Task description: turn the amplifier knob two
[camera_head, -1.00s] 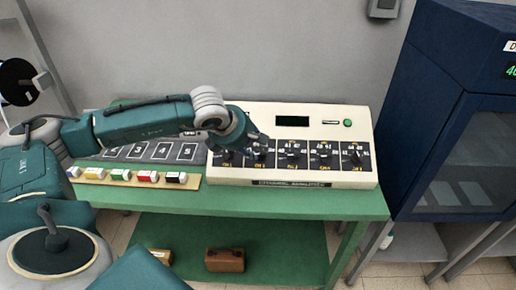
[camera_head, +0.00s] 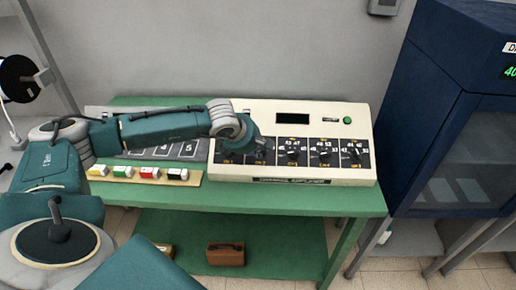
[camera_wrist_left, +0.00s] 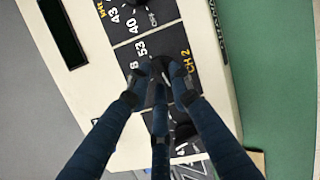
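The cream amplifier (camera_head: 225,112) stands on the green table, with a row of black knobs marked by channel along its front. My left gripper (camera_head: 262,154) is at the second knob from the left and hides most of it. In the left wrist view, the fingers of the left gripper (camera_wrist_left: 160,80) come together around the dark CH 2 knob (camera_wrist_left: 158,66). The fingertips look closed on it, though they cover most of it and its pointer cannot be read. My right gripper is not in view.
The other knobs sit close by; the third knob (camera_head: 292,153) is just right of the gripper. A strip with several coloured blocks (camera_head: 147,174) lies left of the amplifier. A brown box (camera_head: 225,254) is on the lower shelf. A blue cabinet (camera_head: 425,110) stands at right.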

